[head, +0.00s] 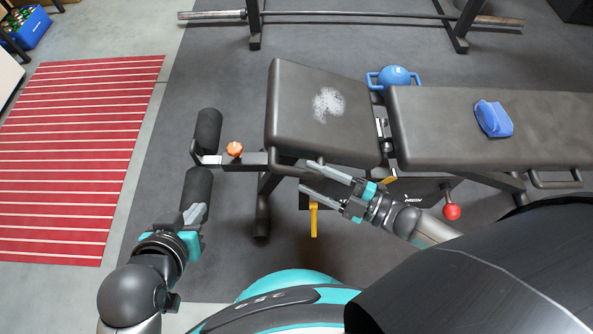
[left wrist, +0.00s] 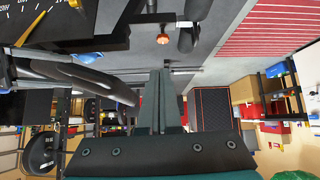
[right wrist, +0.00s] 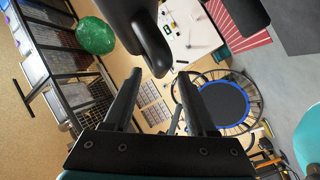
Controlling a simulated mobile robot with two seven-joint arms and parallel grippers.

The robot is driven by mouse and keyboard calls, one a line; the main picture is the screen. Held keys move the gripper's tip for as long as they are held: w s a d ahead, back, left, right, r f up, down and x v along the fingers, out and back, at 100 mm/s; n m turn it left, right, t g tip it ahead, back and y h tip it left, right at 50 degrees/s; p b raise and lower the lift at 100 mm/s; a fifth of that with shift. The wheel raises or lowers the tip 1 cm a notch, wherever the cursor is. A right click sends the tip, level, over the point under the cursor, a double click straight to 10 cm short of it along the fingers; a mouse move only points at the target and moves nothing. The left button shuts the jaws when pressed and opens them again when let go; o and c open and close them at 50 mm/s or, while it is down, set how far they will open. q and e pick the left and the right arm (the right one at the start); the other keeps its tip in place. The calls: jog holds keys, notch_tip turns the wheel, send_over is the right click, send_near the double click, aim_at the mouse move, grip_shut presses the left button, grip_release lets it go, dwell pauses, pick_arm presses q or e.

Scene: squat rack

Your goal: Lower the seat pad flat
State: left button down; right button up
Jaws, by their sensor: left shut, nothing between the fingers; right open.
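The black seat pad (head: 290,105) of the bench has a white chalky patch on top. It appears tilted, its left end higher than its right; the exact angle is hard to tell. My right gripper (head: 306,176) is open at the pad's near edge, fingers pointing left. In the right wrist view a dark rounded part (right wrist: 150,45) lies ahead of the open fingers; I cannot tell whether they touch it. My left gripper (head: 195,212) is shut and empty beside the lower foam roller (head: 198,184). Its closed fingers show in the left wrist view (left wrist: 161,85).
The back pad (head: 440,145) carries a blue cloth (head: 494,118). A blue kettlebell (head: 395,76) stands behind the bench. An orange knob (head: 235,149), yellow lever (head: 314,220) and red knob (head: 452,212) stick out from the frame. A barbell (head: 350,15) lies behind.

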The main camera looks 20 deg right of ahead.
aim_at(304, 175)
pick_arm(q)
jog(key=shift+w+d+r+t+h+b, duration=0.1)
jog(key=shift+w+d+t+h+b, duration=0.2)
jog(key=shift+d+t, duration=0.25)
jog(key=shift+w+d+r+t+h+b, duration=0.15)
jog(key=shift+w+d+t+h, duration=0.15)
jog(key=shift+d+t, duration=0.25)
pick_arm(e)
jog(key=shift+x, duration=2.2)
jog(key=shift+c, duration=0.3)
pick_arm(q)
jog(key=shift+f, duration=0.1)
pick_arm(e)
grip_shut()
